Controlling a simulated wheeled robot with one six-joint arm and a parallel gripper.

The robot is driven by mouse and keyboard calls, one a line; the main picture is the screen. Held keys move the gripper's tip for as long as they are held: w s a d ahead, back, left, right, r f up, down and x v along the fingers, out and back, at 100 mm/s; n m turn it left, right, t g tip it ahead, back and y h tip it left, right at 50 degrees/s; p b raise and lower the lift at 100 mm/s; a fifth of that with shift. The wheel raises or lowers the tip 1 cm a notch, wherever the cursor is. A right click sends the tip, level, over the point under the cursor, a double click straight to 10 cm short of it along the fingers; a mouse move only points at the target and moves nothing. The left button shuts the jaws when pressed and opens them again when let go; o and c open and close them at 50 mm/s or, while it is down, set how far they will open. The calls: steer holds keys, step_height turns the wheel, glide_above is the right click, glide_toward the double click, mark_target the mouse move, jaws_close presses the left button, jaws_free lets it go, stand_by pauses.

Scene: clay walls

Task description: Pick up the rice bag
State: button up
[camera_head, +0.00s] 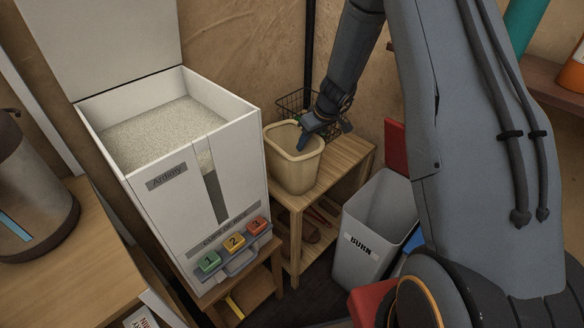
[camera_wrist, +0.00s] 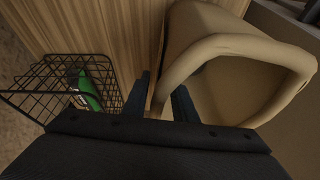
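The beige open-topped bag (camera_head: 292,168), which I take for the rice bag, stands upright on a small wooden table (camera_head: 340,160). Its thick rolled rim and hollow inside show in the wrist view (camera_wrist: 235,52). My gripper (camera_head: 318,132) points down at the bag's right side of the rim in the head view. In the wrist view my gripper (camera_wrist: 160,98) has its two dark fingers apart, with part of the beige rim between them. Some gap shows beside the rim, so the fingers look open. The bag's contents are not clear.
A white rice dispenser (camera_head: 228,165) with an open, grain-filled top and numbered buttons stands left of the bag. A black wire basket (camera_wrist: 75,90) holding something green sits close behind it. A grey bin marked BURN (camera_head: 365,250) stands right of the table.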

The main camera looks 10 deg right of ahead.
stand_by(0.4)
jaws_close()
stand_by(1.3)
